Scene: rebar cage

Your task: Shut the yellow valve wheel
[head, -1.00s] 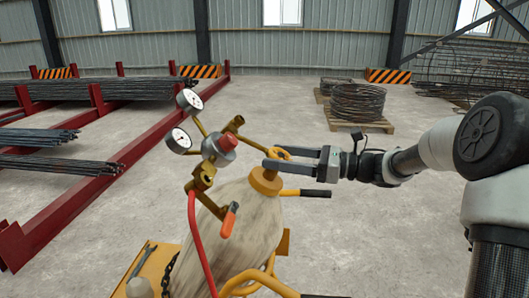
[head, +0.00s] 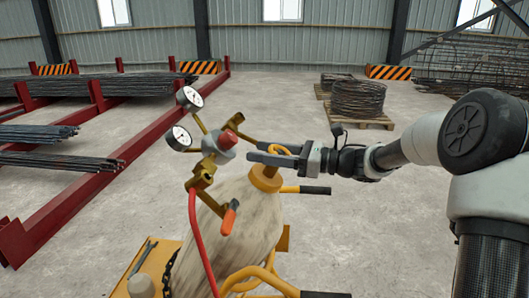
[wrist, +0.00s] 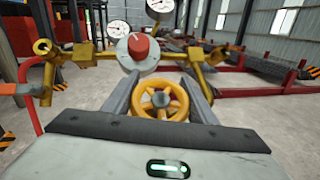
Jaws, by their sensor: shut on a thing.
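The yellow valve wheel (wrist: 160,99) sits between my gripper's two fingers in the wrist view, with its spokes and grey hub showing. In the head view only part of the wheel (head: 279,149) shows above the cylinder's yellow neck; my gripper (head: 268,154) covers the rest. My gripper (wrist: 160,90) is shut on the wheel's rim, one finger on each side. The cylinder (head: 228,225) is pale and worn and stands on a yellow cart. A regulator with a red knob (wrist: 139,46) lies just beyond the wheel.
Two gauges (head: 190,98) and brass fittings stick up close to the left of my gripper. A red hose (head: 197,240) hangs down the cylinder. Yellow cart handles with black grips (head: 315,190) are below my gripper.

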